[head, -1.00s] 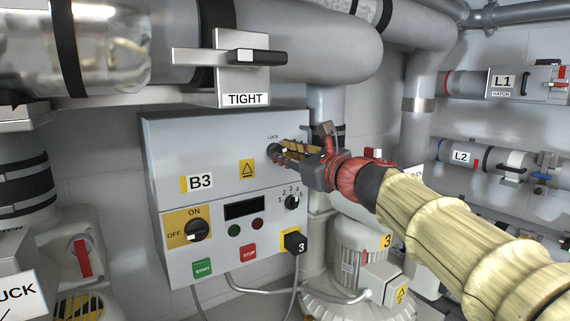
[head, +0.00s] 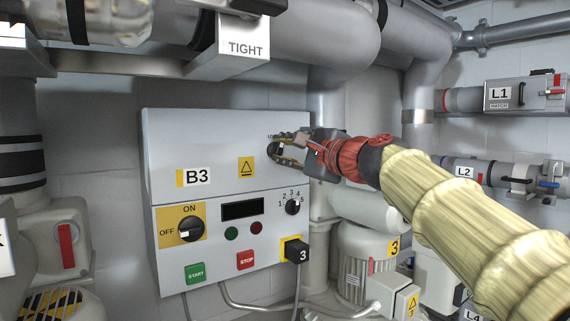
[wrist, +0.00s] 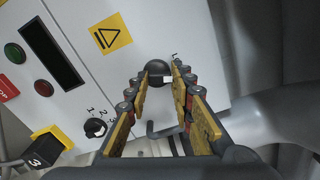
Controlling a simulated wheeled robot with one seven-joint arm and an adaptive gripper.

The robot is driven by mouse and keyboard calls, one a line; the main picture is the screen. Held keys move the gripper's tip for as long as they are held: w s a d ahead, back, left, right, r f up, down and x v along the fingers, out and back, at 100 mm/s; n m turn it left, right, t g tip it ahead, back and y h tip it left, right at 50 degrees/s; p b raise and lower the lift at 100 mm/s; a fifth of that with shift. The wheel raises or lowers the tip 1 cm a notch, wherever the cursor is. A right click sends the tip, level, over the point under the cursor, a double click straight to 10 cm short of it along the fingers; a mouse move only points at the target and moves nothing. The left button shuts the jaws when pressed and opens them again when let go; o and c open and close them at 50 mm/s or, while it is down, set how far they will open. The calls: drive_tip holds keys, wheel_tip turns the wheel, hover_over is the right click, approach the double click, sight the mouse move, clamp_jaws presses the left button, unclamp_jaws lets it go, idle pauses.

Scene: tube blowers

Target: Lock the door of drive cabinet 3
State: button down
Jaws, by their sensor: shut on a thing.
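The drive cabinet marked B3 (head: 214,140) is a grey wall box, and its upper door panel looks flush with the body. A small black round lock knob (head: 271,149) sits at the door's upper right, under a small label that my gripper partly covers. My gripper (head: 282,150) reaches in from the right and is shut on the knob. In the wrist view the knob (wrist: 155,67) shows between the tips of the two yellow-padded fingers (wrist: 160,76). A white mark shows on the knob's edge; its exact angle is hard to read.
Below the door are an ON/OFF rotary switch (head: 191,229), a numbered dial (head: 293,207), START (head: 195,272) and STOP (head: 245,260) buttons, and a black plug marked 3 (head: 296,249). A thick pipe (head: 320,45) runs above. A motor (head: 365,255) stands lower right.

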drive_tip(key=shift+a+f+n+b, duration=0.1)
drive_tip(key=shift+n+b, duration=1.35)
drive_tip(key=shift+n, duration=0.55)
drive_tip(key=c, duration=1.5)
unclamp_jaws()
drive_tip(key=shift+c, duration=0.2)
drive_tip(key=shift+s, duration=0.1)
drive_tip(key=v, duration=1.2)
